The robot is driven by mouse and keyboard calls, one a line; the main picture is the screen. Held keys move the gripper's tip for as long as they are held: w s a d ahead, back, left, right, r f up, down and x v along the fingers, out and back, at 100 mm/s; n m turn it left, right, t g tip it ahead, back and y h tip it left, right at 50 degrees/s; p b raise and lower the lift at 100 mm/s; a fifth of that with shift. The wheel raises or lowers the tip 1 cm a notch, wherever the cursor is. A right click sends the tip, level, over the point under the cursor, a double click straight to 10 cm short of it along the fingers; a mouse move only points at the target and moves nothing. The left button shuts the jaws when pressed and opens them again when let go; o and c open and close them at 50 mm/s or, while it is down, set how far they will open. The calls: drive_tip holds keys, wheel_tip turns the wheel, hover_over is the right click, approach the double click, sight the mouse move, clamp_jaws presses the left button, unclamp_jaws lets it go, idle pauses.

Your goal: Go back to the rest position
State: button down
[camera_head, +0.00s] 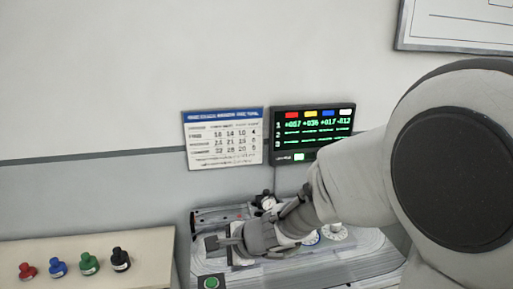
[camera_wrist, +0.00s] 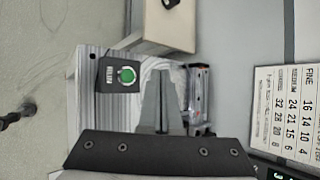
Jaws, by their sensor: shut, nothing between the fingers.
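My gripper (camera_head: 214,243) reaches in from the right in the head view, over the grey machine bench (camera_head: 345,275). In the wrist view its fingers (camera_wrist: 161,103) are together, with nothing seen between them. My own arm hides much of the bench and part of the wall display. No separate thing marks a rest position in these frames.
A green button (camera_head: 211,283) sits on the bench's front left; it also shows in the wrist view (camera_wrist: 126,75). A printed chart (camera_head: 225,138) and lit display (camera_head: 313,133) hang behind.

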drive_tip(key=s+d+r+n, duration=0.8)
drive_tip(key=d+r, duration=0.1)
drive_tip(key=s+d+r+n+h, duration=0.1)
drive_tip(key=s+d+n+h, duration=0.2)
drive_tip(key=d, duration=0.5)
drive_tip(key=s+d+r+n+h, duration=0.1)
drive_tip(key=s+d+n+h, duration=0.2)
drive_tip(key=s+d, duration=0.3)
drive_tip(key=shift+s+d+r+h+p, duration=0.25)
drive_tip(key=shift+s+d+h+p, duration=0.2)
drive_tip(key=shift+d+h, duration=0.5)
idle(1.0)
